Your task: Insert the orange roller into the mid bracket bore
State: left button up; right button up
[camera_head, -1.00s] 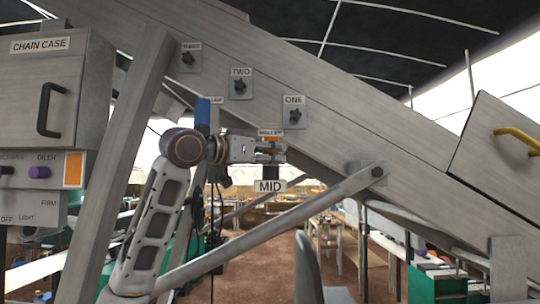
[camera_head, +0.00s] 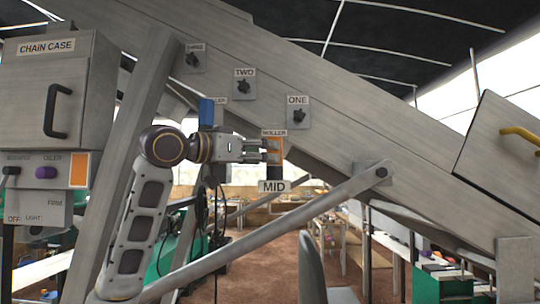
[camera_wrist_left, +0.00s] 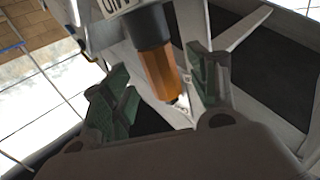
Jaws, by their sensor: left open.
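The orange roller (camera_head: 277,152) stands upright under a roller label, just above the MID label (camera_head: 272,186). A dark cylindrical part (camera_head: 274,173) sits at its lower end. In the left wrist view the orange roller (camera_wrist_left: 160,72) lies between my spread fingers, with the dark part (camera_wrist_left: 148,27) at its upper end. I cannot tell how far it sits in the bore. My left gripper (camera_head: 270,150) is open at the roller, pointing right; a gap shows on both sides of the roller in the wrist view. My right gripper is out of view.
A blue cylinder (camera_head: 207,112) stands just behind my left wrist. Knobs marked ONE (camera_head: 298,116) and TWO (camera_head: 244,87) sit on the sloping beam above. A diagonal strut (camera_head: 300,213) runs below the gripper. The chain case (camera_head: 55,90) is at left.

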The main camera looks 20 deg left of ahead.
pick_arm(q)
jog(key=v, duration=0.7)
jog(key=shift+s+a, duration=0.2)
jog(key=shift+s, duration=0.15)
jog(key=v, duration=1.2)
dwell(0.8)
